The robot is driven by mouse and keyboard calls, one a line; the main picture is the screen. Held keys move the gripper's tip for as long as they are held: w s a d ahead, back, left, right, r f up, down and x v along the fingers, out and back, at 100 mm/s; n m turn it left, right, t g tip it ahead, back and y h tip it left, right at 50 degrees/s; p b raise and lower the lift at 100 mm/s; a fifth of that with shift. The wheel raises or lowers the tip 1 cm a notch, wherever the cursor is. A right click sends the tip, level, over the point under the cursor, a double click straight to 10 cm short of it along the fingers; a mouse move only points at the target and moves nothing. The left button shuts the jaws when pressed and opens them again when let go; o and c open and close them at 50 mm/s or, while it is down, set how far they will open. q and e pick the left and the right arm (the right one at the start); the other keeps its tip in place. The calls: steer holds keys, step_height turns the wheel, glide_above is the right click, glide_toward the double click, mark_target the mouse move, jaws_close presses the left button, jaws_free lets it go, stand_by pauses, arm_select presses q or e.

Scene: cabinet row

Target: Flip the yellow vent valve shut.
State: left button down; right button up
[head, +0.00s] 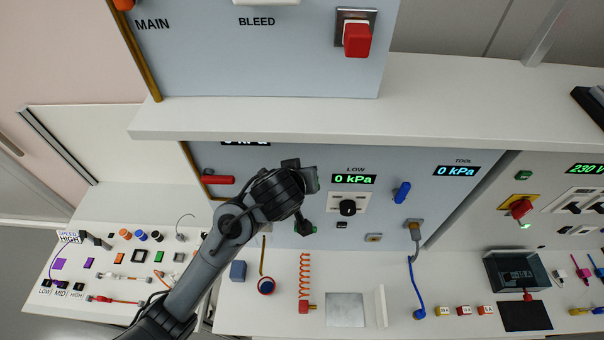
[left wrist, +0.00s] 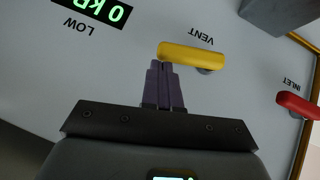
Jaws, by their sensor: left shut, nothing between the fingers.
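The yellow vent valve (left wrist: 192,55) shows in the left wrist view, with the label VENT beside it. Its handle lies nearly level across that picture, its pivot near the right end. My left gripper (left wrist: 165,68) is shut and empty, its fingertips right at the handle's left end; I cannot tell whether they touch it. In the head view my left gripper (head: 308,180) is up against the blue-grey panel (head: 385,225), and my arm hides the yellow valve there. My right gripper is in neither view.
The red INLET handle (left wrist: 297,105) is to the right of the yellow valve in the wrist view. The LOW display (head: 354,179) reads 0 kPa. A white shelf (head: 420,105) juts out above the panel. A blue handle (head: 402,192) is farther right.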

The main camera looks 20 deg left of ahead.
arm_select(q)
steer(key=shift+f, duration=0.2)
steer(key=shift+w+d+f+b, duration=0.2)
steer(key=shift+d+f+b, duration=0.15)
steer(key=shift+d+f, duration=0.45)
steer(key=shift+a+f, duration=0.1)
steer(key=shift+r+p, duration=0.85)
steer(key=shift+r, duration=0.05)
steer(key=shift+r, duration=0.1)
